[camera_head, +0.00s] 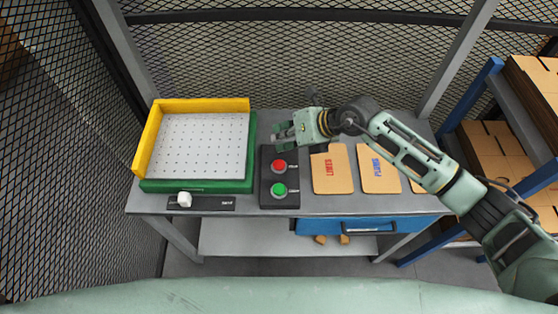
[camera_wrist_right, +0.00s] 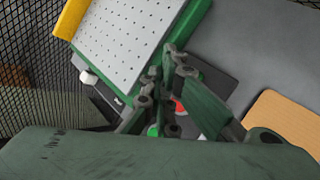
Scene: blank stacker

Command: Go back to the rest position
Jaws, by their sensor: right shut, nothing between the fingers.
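My right gripper (camera_head: 281,133) is shut and empty. It hangs over the back of the grey table, just above and behind the black button box (camera_head: 266,187). The box carries a red button (camera_head: 278,166) and a green button (camera_head: 279,190). In the right wrist view my right gripper (camera_wrist_right: 172,58) has its fingers together, and it partly covers the red button (camera_wrist_right: 180,107) and the green button (camera_wrist_right: 153,130). My right arm reaches in from the right across the table. My left gripper is in neither view.
A perforated plate (camera_head: 203,147) with yellow walls and a green base stands at the table's left. A white knob (camera_head: 184,199) sits before it. Cardboard sheets (camera_head: 332,170) lie right of the buttons, partly under my arm. A blue drawer (camera_head: 350,226) hangs below. Mesh fencing surrounds the table; a shelf (camera_head: 490,66) stands right.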

